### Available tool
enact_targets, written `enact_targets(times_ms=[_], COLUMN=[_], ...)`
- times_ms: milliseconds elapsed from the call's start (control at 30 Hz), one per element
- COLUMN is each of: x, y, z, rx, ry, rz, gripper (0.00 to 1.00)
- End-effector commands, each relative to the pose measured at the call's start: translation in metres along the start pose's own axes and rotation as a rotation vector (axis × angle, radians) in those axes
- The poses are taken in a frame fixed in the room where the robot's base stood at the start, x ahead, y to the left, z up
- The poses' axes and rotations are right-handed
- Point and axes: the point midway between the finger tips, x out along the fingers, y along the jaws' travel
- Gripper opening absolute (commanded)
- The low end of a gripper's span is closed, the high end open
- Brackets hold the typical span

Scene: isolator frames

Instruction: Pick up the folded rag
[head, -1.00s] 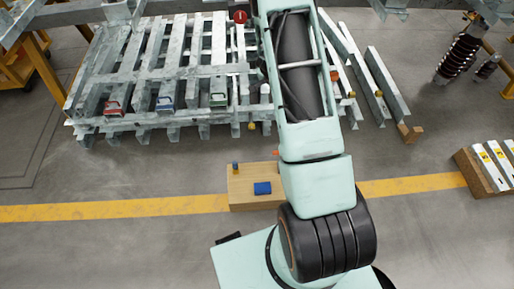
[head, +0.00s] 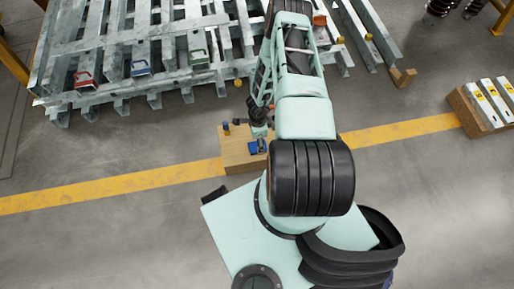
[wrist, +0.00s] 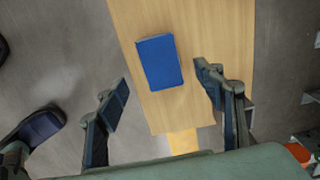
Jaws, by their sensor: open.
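The folded rag (wrist: 159,62) is a flat blue rectangle lying on a light wooden block (wrist: 125,14). In the wrist view it lies ahead of and between the two fingers of my gripper (wrist: 162,77), which are spread wide. Nothing is between the pads, and the fingers do not visibly touch the rag. In the head view the rag (head: 253,148) shows near the middle of the block (head: 240,166), partly covered by my gripper (head: 260,135) above it.
A rack of galvanized steel beams (head: 150,50) with several coloured clamps fills the back. A wooden piece with white bars (head: 490,103) lies at right. Floor left of the block is clear.

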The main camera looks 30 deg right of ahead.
Motion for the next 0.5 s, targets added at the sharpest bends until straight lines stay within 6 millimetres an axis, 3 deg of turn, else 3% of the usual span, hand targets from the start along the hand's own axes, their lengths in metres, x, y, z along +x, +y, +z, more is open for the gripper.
enact_targets(times_ms=[267, 500], x=[0.022, 0.058], y=[0.000, 0.000], z=[0.000, 0.000], rx=[-0.001, 0.000], ry=[0.000, 0.000], rz=[0.000, 0.000], gripper=[0.62, 0.62])
